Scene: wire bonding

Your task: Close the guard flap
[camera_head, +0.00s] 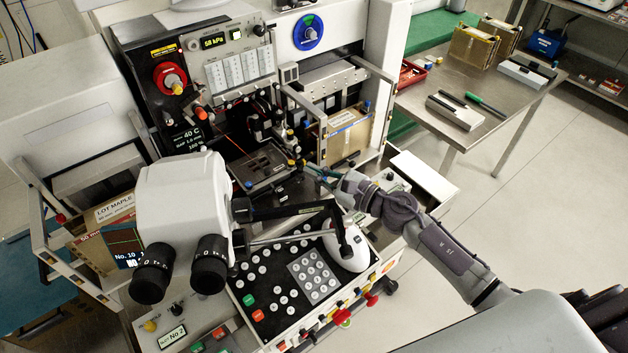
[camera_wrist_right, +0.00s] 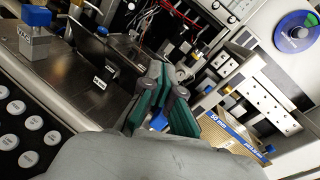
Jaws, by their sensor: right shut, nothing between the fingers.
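My right gripper (camera_head: 316,169) reaches in from the right to the front of the bonder's work area, beside the dark metal work stage (camera_head: 256,168). In the right wrist view its green-padded fingers (camera_wrist_right: 167,82) are shut with nothing between them. A thin dark panel (camera_wrist_right: 92,48) stands over the metal deck to the left of the fingers, apart from them. It may be the guard flap, but I cannot tell for sure, nor how far it is open. My left gripper is out of view.
The white microscope (camera_head: 185,200) with black eyepieces and its dark bracket stand left of my arm. A keypad panel (camera_head: 290,275) lies below. A cardboard-coloured magazine (camera_head: 346,138) stands just behind the gripper. A blue knob (camera_head: 308,32) is above. A steel side table (camera_head: 470,100) is at right.

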